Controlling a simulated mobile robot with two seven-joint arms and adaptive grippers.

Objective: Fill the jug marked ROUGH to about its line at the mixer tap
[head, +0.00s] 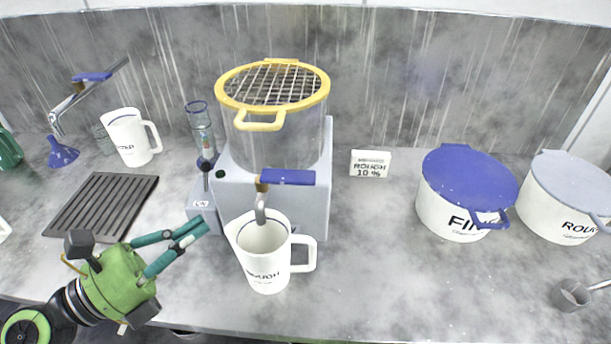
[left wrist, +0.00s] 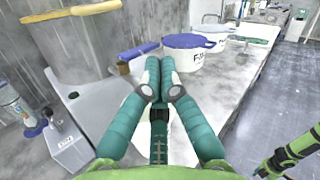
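The white jug marked ROUGH (head: 266,272) stands upright on the bench, its handle to the right. It is under the mixer tap (head: 261,190), whose spout reaches over the jug's mouth. The tap's blue lever (head: 290,177) points right; it also shows in the left wrist view (left wrist: 139,50).
The mixer (head: 277,130) has a clear tank with a yellow-rimmed grid. A second white jug (head: 127,140), a slatted rack (head: 103,205) and a sink tap (head: 72,98) are left. A blue-lidded FINE pot (head: 447,207) and ROUGH pot (head: 560,210) are right.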

